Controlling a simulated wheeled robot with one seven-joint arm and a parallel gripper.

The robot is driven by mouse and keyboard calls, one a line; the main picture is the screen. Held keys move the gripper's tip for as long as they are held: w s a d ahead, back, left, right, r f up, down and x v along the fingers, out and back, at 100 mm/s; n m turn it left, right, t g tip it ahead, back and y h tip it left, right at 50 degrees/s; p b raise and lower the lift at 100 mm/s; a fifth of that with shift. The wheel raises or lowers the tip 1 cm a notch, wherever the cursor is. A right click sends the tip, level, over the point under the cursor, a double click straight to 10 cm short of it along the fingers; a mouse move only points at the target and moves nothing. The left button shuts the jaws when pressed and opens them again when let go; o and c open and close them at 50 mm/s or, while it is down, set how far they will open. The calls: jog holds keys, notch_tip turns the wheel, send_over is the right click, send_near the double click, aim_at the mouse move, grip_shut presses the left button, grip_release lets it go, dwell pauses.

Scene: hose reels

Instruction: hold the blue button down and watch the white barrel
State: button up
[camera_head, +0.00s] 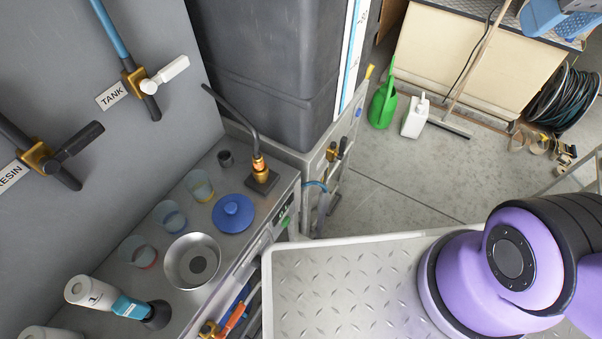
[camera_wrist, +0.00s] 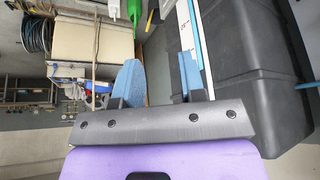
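My gripper (camera_wrist: 160,80) shows in the wrist view, with its two blue fingers apart and nothing between them. It is out of the head view, where only my purple arm shows at the right. I cannot make out a blue button for certain in either view. A blue round lid-like disc with a knob (camera_head: 233,213) lies on the steel bench. My fingers touch nothing visible.
The bench holds a metal bowl (camera_head: 192,262), several clear cups and a bent spout (camera_head: 259,165). Labelled valves (camera_head: 139,81) sit on the grey wall. A dark tank (camera_head: 270,65) stands behind. A green watering can (camera_head: 382,106) and white jug (camera_head: 415,117) stand on open floor.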

grip_shut()
dwell(1.4)
